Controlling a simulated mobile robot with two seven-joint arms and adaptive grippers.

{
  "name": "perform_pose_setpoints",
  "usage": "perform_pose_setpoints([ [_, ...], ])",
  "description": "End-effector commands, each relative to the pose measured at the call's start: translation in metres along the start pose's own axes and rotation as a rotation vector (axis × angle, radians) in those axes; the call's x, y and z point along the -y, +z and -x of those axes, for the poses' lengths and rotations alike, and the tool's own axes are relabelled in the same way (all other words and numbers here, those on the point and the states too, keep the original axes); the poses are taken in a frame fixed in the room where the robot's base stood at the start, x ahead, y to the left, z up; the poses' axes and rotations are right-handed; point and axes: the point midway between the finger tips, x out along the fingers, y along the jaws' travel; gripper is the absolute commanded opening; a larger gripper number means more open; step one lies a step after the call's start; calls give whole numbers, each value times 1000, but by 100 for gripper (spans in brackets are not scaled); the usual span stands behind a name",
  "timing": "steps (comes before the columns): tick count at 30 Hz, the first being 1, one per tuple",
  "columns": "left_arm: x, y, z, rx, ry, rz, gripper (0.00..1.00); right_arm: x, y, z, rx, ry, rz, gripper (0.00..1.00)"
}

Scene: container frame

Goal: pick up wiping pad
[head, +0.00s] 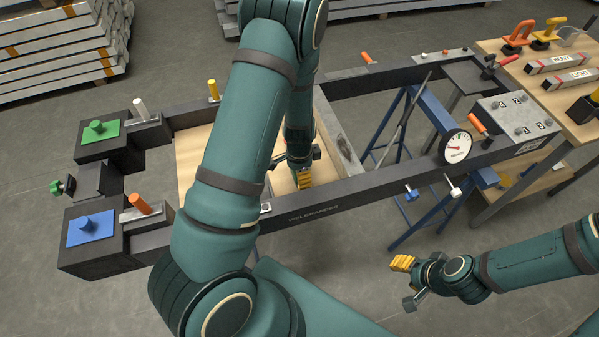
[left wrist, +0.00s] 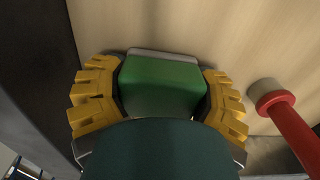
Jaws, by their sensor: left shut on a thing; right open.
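The wiping pad (left wrist: 162,85) is a green block with a grey strip along its far edge, over a pale wooden board (left wrist: 220,35). In the left wrist view, the yellow fingers of my left gripper (left wrist: 160,95) are shut on it from both sides. Whether the pad touches the board I cannot tell. In the head view my left gripper (head: 305,181) is low inside the frame, partly behind my left arm, and the pad is hidden there. My right gripper (head: 403,264) is open and empty, in front of the frame over the floor.
A red-handled tool (left wrist: 290,120) lies close right of my left gripper. The dark container frame (head: 370,185) surrounds the board (head: 195,150). A dial gauge (head: 457,146) sits on its near rail. Blue trestles (head: 437,113) and a wooden bench (head: 575,115) stand right.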

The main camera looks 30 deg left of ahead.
Motion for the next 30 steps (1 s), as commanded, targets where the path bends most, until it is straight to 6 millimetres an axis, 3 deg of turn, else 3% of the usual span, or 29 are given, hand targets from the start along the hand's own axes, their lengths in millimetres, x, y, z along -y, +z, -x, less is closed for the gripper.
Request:
perform_pose_setpoints([
  [8,0,-1,7,-2,-1,0,31,1,0,2,1,0,0,47],
  [21,0,-1,85,-3,-2,-1,31,9,-3,23,-4,1,-4,47],
  [30,0,0,101,0,0,0,31,10,-5,26,-9,1,-5,47],
])
